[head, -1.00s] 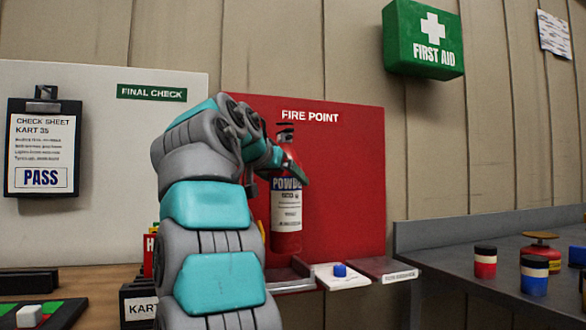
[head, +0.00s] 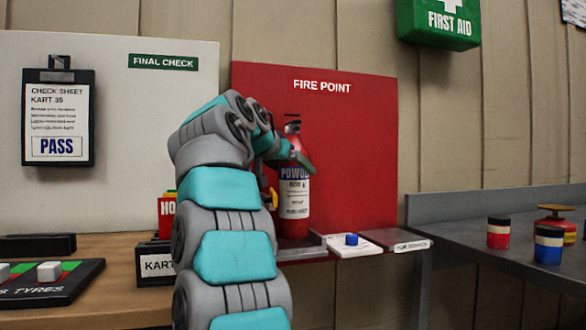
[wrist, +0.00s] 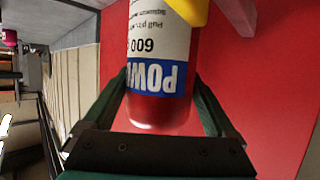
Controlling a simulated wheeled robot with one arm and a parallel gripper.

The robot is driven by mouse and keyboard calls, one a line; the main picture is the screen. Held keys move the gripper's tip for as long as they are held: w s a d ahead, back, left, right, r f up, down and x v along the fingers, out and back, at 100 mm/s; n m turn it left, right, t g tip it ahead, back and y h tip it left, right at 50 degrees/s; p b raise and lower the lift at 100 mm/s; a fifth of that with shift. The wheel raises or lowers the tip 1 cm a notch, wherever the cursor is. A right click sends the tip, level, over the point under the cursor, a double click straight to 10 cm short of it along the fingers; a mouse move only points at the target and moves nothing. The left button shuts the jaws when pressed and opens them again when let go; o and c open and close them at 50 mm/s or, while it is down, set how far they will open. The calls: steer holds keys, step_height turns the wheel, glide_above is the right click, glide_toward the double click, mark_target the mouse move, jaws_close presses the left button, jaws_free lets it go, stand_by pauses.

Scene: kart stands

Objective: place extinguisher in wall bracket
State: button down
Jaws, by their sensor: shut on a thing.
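The red fire extinguisher (head: 295,205), with a white and blue POWDER label, hangs upright in front of the red FIRE POINT board (head: 360,140). My gripper (wrist: 165,85) is shut around its upper body, a dark finger on each side. In the head view my arm covers its left side. A yellow piece (wrist: 188,10), perhaps part of the wall bracket, touches or overlaps the extinguisher's lower body in the wrist view. A little yellow also shows left of it in the head view. Whether the base rests on anything is unclear.
A grey tray-like ledge (head: 305,251) lies below the extinguisher. A white pad with a blue button (head: 351,239) is right of it. A red box (head: 167,215) stands left of my arm. A grey bench (head: 470,225) with small containers is at right.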

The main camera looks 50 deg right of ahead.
steer(key=shift+f+b, duration=0.4)
steer(key=shift+f, duration=0.4)
steer(key=shift+w+d+f, duration=0.1)
steer(key=shift+f, duration=0.25)
jaws_free()
steer(key=shift+r, duration=0.15)
steer(key=v, duration=1.2)
